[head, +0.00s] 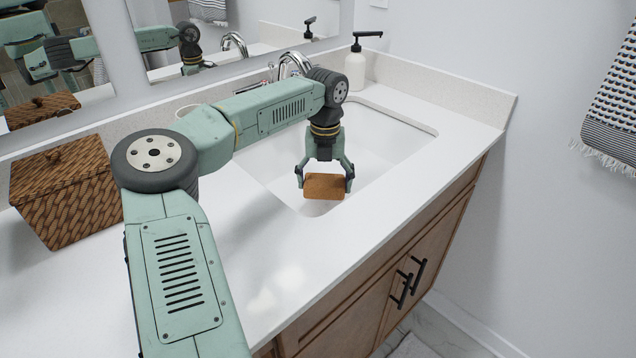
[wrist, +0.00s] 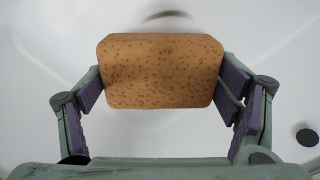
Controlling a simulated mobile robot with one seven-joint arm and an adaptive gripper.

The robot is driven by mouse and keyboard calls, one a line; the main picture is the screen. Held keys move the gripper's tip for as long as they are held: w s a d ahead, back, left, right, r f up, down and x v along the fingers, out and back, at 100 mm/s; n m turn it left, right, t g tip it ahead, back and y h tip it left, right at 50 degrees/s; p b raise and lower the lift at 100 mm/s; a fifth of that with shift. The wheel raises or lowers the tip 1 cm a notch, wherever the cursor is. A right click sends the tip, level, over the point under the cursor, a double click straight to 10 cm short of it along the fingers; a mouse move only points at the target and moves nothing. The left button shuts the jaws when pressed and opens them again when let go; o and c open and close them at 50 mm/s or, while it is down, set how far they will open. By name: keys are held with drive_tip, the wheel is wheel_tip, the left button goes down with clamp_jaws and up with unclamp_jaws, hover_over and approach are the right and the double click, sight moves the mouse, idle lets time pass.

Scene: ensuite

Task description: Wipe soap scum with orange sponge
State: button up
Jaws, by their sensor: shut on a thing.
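The orange sponge (head: 324,186) is between the fingers of my gripper (head: 324,178), over the near part of the white sink basin (head: 375,150). In the wrist view the sponge (wrist: 160,71) fills the gap between the purple-padded fingers of my gripper (wrist: 162,85), which are shut on its two short ends. The sponge looks level, with its broad speckled face toward the wrist camera. Whitish patches that look like soap scum (head: 275,288) lie on the white countertop (head: 370,232), left of and nearer than the sink.
A woven lidded basket (head: 62,190) stands at the left of the counter. A soap dispenser (head: 355,68) and chrome faucet (head: 294,64) are behind the sink. A striped towel (head: 612,105) hangs at right. The front counter strip is clear.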

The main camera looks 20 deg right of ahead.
sight(336, 174)
drive_tip(key=shift+w+d+r+p, duration=0.1)
drive_tip(key=shift+w+d+p, duration=0.15)
drive_tip(key=shift+d, duration=0.35)
drive_tip(key=shift+w+d+r+p, duration=0.1)
drive_tip(key=shift+w+d+p, duration=0.1)
drive_tip(key=shift+d+p, duration=0.25)
drive_tip(key=shift+w+d+r+p, duration=0.1)
drive_tip(key=shift+w+d+p, duration=0.1)
drive_tip(key=shift+d, duration=0.5)
drive_tip(key=shift+w+d+f, duration=0.15)
drive_tip(key=shift+w+d, duration=0.05)
drive_tip(key=shift+d, duration=0.25)
wheel_tip(336, 174, up, 6)
drive_tip(key=p, duration=0.5)
drive_tip(key=shift+r+p, duration=0.3)
drive_tip(key=shift+r, duration=1.2)
